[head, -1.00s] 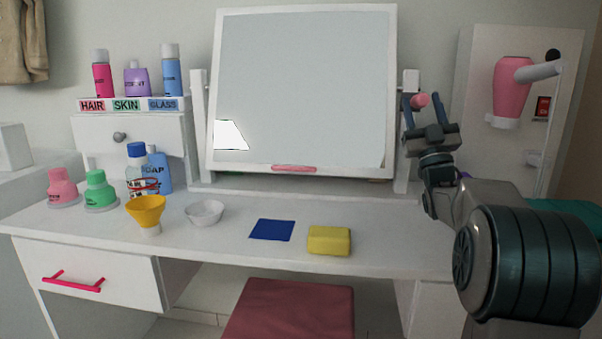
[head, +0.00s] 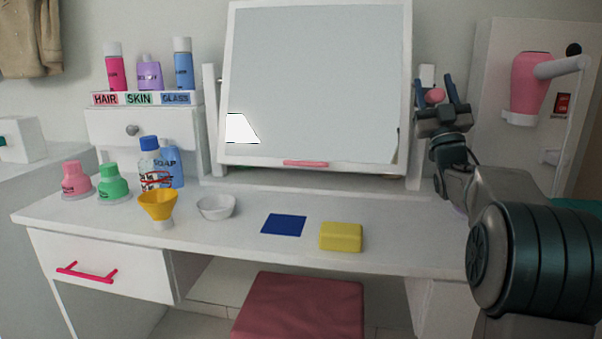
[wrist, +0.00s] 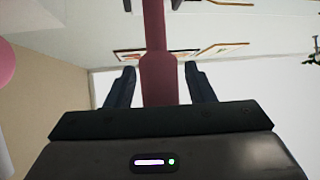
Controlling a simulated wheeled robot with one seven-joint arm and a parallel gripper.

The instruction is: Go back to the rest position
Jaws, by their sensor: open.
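My gripper (head: 434,92) is raised at the right side of the mirror, its two fingers apart and pointing up. In the wrist view the gripper (wrist: 160,85) is open. A dark red bar-like shape (wrist: 158,75) shows between the fingers there; I cannot tell what it is or how far off. In the head view a small pink knob (head: 435,95) shows between the fingers, seemingly on the mirror's side post behind them. My gripper is well above the table top.
The white table (head: 390,245) bears a yellow sponge (head: 341,237), blue cloth (head: 284,225), white bowl (head: 216,207), orange funnel (head: 157,205) and several bottles at left. The mirror (head: 315,80) stands close left of my gripper. A pink hair dryer (head: 530,85) hangs at right.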

